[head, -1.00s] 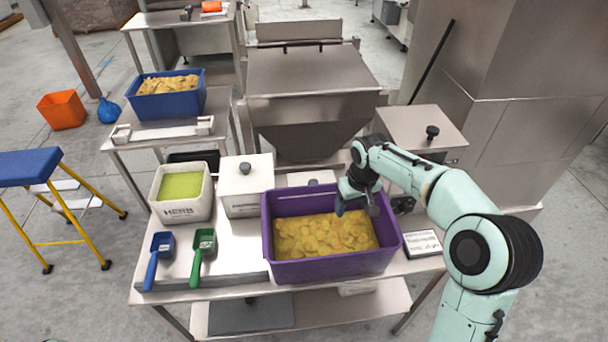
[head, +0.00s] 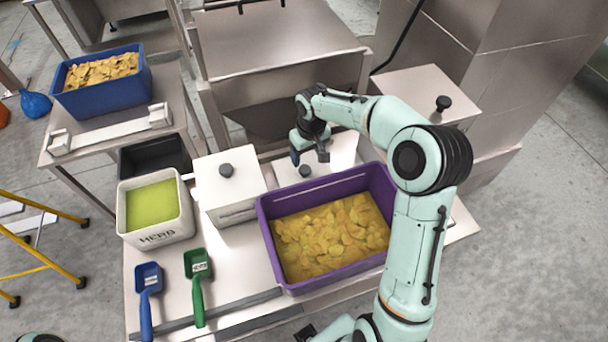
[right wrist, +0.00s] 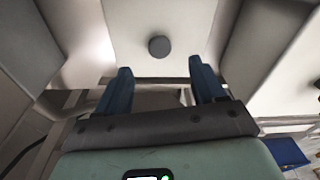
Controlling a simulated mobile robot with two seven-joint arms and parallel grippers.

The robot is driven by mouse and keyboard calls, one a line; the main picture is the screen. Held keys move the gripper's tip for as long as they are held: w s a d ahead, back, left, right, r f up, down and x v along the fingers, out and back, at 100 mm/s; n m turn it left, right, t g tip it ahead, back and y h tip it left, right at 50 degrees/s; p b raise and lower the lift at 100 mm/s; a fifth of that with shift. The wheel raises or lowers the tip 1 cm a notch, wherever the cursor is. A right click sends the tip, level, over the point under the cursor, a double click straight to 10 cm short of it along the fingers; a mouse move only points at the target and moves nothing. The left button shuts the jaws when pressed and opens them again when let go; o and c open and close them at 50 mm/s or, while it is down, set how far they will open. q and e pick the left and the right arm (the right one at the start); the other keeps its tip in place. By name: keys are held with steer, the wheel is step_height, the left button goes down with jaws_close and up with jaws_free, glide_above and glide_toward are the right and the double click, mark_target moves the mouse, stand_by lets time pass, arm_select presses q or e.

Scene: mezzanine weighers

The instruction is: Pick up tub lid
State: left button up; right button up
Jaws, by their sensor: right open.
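A white tub lid (head: 286,173) with a round dark knob (head: 305,171) lies behind the purple crate (head: 264,235). In the right wrist view, the lid (right wrist: 120,45) has its knob (right wrist: 159,46) a little beyond and between my fingertips. My right gripper (head: 309,156) is open and empty, with blue fingers pointing down over this lid. The gripper (right wrist: 160,72) is apart from the knob, its fingers to either side. A second white lidded tub (head: 226,187) with a dark knob stands to the left. My left gripper is out of view.
The purple crate of yellow slices stands right in front of the lid. A white herb tub (head: 154,228), a blue scoop (head: 147,290) and a green scoop (head: 197,285) are at left. A steel box with a knob (head: 443,103) stands at right.

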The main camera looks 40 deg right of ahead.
mark_target(305, 169)
steer(key=f, duration=0.3)
steer(key=shift+w, duration=0.35)
steer(key=f, duration=0.5)
steer(key=shift+w+d, duration=0.15)
steer(key=shift+w, duration=0.25)
jaws_close()
